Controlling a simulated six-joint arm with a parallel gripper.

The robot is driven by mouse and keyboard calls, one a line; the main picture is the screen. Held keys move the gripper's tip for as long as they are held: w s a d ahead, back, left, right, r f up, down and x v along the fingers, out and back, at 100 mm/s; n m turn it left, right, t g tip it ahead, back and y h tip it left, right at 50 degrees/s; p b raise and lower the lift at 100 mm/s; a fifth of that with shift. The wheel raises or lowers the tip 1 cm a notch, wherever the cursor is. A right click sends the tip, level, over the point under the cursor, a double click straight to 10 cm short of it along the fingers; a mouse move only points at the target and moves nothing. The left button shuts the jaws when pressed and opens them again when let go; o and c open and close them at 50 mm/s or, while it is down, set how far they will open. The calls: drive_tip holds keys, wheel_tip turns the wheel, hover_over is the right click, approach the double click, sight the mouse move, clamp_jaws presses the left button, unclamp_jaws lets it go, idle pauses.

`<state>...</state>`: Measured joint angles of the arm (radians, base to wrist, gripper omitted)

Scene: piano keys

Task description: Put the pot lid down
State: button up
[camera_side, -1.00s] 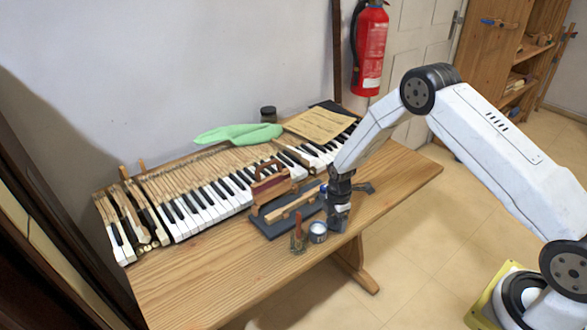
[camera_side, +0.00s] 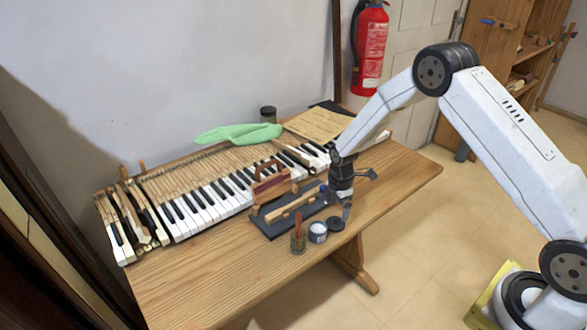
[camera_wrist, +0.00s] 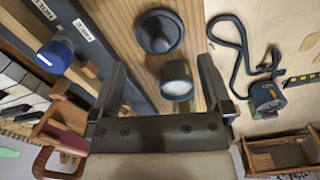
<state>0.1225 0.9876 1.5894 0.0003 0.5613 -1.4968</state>
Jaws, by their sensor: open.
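The pot lid (camera_side: 336,223) is a dark round disc lying on the wooden table, just right of the small open pot (camera_side: 317,231) in the side view. In the wrist view the lid (camera_wrist: 158,32) has a raised knob and lies apart from the pot (camera_wrist: 176,79), whose pale top shows. My gripper (camera_side: 347,214) is above and slightly right of the lid in the side view. In the wrist view my gripper (camera_wrist: 162,64) has its two fingers spread, with nothing held between them.
A dark board with a wooden piece (camera_side: 291,204) lies left of my gripper, with a blue-knobbed tool (camera_wrist: 56,55) on it. A glass jar with a red-handled item (camera_side: 299,240) stands beside the pot. Piano keys (camera_side: 205,197) run behind. The table's front right is clear.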

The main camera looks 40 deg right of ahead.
sight(337, 219)
wheel_tip(337, 219, up, 7)
idle(0.4)
idle(0.4)
drive_tip(key=shift+r, duration=0.1)
drive_tip(key=s+a+r+m+t, duration=0.1)
drive_tip(key=s+a+r+m, duration=0.1)
drive_tip(key=s+m, duration=0.3)
drive_tip(key=s+a+r+m, duration=0.2)
drive_tip(key=s+r+m, duration=0.2)
drive_tip(key=s, duration=0.4)
drive_tip(key=s+a+r+m+t, duration=0.1)
drive_tip(key=s+a+r+m, duration=0.1)
drive_tip(key=s+r+m, duration=0.2)
drive_tip(key=s+m, duration=0.2)
drive_tip(key=s, duration=0.1)
drive_tip(key=shift+s+m+t, duration=0.2)
drive_tip(key=shift+m+t, duration=0.1)
drive_tip(key=shift+m, duration=0.1)
